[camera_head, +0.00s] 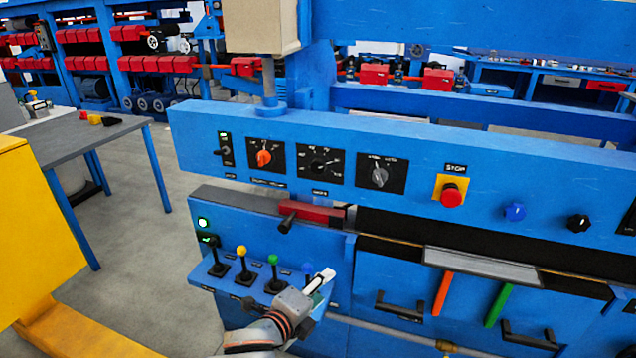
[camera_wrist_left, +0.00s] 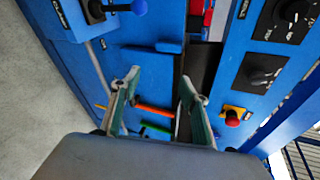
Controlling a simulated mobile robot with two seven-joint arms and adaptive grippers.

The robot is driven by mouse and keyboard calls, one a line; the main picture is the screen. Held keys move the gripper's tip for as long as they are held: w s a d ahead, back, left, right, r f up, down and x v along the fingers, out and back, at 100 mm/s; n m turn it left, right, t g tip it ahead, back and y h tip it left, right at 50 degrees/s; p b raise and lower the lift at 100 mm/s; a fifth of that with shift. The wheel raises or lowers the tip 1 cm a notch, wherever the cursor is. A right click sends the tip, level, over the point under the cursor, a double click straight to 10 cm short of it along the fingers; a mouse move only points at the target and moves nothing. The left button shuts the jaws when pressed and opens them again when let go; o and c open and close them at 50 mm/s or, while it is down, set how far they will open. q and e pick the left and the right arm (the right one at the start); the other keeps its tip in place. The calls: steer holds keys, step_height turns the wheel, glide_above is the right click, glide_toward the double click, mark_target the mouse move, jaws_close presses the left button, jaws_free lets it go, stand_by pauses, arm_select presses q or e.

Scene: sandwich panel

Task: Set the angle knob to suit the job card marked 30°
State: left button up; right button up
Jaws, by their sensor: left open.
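The blue machine panel (camera_head: 420,165) carries three dial knobs in a row: an orange-red knob (camera_head: 264,157), a black knob (camera_head: 319,164) and a grey knob (camera_head: 379,176). Their small labels are too blurred to read, so I cannot tell which is the angle knob. The wrist view shows two dials on black plates, one near the red stop button (camera_wrist_left: 232,118). No job card marked 30° can be made out. My left gripper (camera_head: 318,284) is below the dials, beside the lever shelf. In the wrist view its fingers (camera_wrist_left: 160,80) are apart, with nothing between them. My right gripper is out of view.
Several levers with coloured tops stand on a shelf (camera_head: 232,290) left of my gripper. A red stop button (camera_head: 452,195) and a blue knob (camera_head: 514,212) are farther right. Below are black handles (camera_head: 400,308) and orange and green bars. A grey table (camera_head: 85,140) stands left.

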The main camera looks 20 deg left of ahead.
arm_select(q)
steer(key=w+a+r+m+t+y+b, duration=0.2)
steer(key=w+a+r+m, duration=0.1)
steer(key=w+r+m, duration=0.6)
steer(key=m+t+y+b, duration=0.2)
steer(key=m+t, duration=0.1)
steer(key=m, duration=0.2)
glide_toward(317, 168)
steer(key=w, duration=0.1)
steer(key=w+b, duration=0.1)
steer(key=w, duration=0.5)
steer(key=shift+w, duration=0.5)
steer(key=shift+w+r, duration=0.2)
steer(key=c, duration=1.1)
steer(key=shift+a, duration=0.1)
